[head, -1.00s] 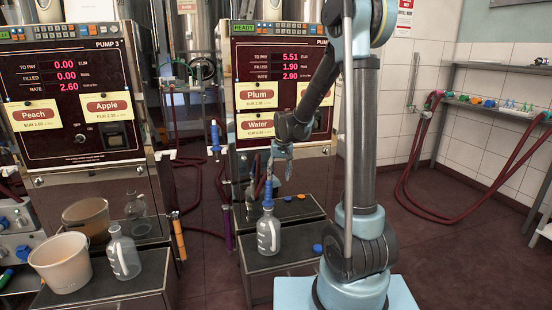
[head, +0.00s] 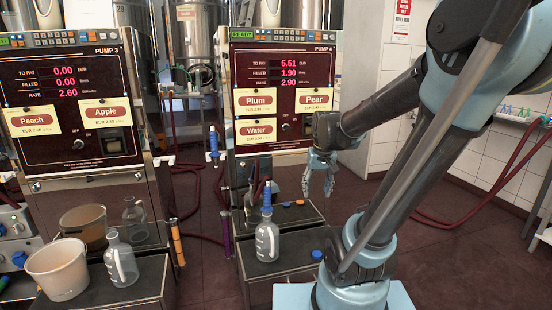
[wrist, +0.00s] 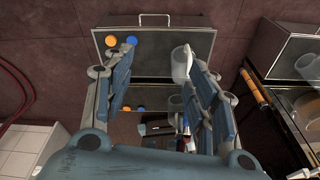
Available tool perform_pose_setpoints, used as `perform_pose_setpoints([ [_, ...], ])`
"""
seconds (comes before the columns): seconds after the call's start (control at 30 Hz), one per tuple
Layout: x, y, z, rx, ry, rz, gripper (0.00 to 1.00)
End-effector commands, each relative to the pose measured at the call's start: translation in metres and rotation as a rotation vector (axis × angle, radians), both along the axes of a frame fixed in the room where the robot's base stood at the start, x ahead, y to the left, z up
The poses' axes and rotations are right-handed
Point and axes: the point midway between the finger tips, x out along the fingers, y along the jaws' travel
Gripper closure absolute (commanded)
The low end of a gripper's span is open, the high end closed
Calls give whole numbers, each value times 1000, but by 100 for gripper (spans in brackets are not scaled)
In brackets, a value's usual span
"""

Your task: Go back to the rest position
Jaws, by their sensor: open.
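In the wrist view the bottle (wrist: 181,65) is partly hidden by a finger.
Pump 3 (head: 65,80) stands at the left, with a beige bucket (head: 57,270) and another clear bottle (head: 120,262) before it. A blue cap (head: 317,254) lies on pump 4's stand (head: 285,264). Red hoses (head: 515,180) hang at the right. The floor there is open.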

Motion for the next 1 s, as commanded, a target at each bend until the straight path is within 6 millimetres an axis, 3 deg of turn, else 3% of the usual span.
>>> perform_pose_setpoints([
  [0.2, -48, -19, -9, -11, 0, -12, 48],
  [0.6, -122, -43, -41, -29, 0, -31, 48],
  [0.8, -141, -48, -53, -35, 0, -34, 48],
  [1.0, -146, -49, -57, -37, 1, -36, 48],
])
